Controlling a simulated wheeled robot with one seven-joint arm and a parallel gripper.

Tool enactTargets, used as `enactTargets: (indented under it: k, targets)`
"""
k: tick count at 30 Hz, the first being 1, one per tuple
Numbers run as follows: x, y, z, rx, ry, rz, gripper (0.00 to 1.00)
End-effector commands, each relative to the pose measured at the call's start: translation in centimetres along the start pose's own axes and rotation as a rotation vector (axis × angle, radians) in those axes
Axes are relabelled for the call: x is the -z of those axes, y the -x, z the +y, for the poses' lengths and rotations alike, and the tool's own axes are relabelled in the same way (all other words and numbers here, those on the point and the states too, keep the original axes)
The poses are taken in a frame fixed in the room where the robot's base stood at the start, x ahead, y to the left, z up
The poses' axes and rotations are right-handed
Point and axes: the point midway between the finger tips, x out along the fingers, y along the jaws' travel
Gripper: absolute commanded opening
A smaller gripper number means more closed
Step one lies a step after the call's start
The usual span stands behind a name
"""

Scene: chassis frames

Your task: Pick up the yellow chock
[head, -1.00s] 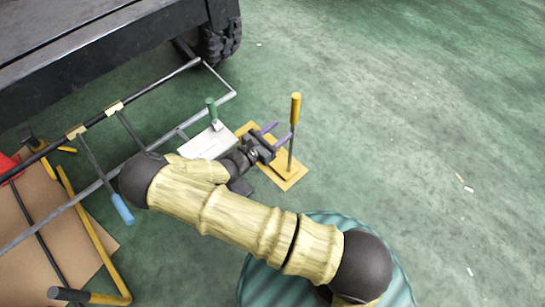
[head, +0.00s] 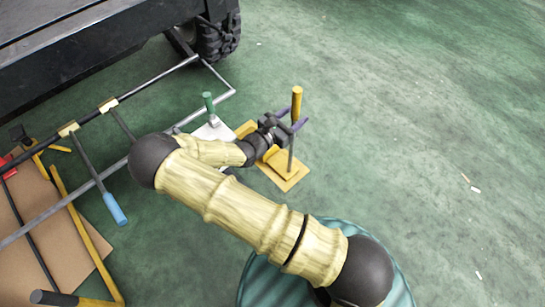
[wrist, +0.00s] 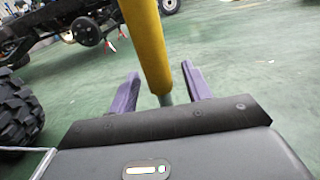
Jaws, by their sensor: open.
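The yellow chock stands upright on the green floor in the head view, with a flat yellow base (head: 285,172), a thin grey shaft and a yellow grip (head: 296,102) on top. My gripper (head: 291,119) is open, with its purple fingers at the height of the shaft's upper part and the lower grip. In the wrist view the yellow grip (wrist: 147,45) runs down between the two fingers (wrist: 160,90), with clear gaps on both sides. The shaft's lower part and the base are hidden there by my gripper's body.
A white chock with a green grip (head: 208,103) stands just left of the yellow one. A metal frame (head: 125,125) with a blue-handled bar (head: 115,208) lies left. A dark vehicle (head: 90,45) stands upper left. The floor to the right is open.

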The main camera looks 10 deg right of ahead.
Motion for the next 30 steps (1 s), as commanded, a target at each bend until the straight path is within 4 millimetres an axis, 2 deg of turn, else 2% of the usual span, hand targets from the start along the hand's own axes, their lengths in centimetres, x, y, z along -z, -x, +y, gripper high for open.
enactTargets:
  k: [3,18,20,26,30]
  targets:
    - [0.04,-0.64,-0.01,0.0,-0.001,0.0,0.49]
    - [-0.07,-0.61,0.01,-0.001,0.0,0.0,0.49]
    - [-0.07,-0.61,0.01,-0.001,0.0,0.0,0.39]
    - [-0.07,-0.61,0.01,-0.001,0.0,0.0,0.0]
    - [-0.06,-0.6,0.0,-0.001,0.0,0.0,0.0]
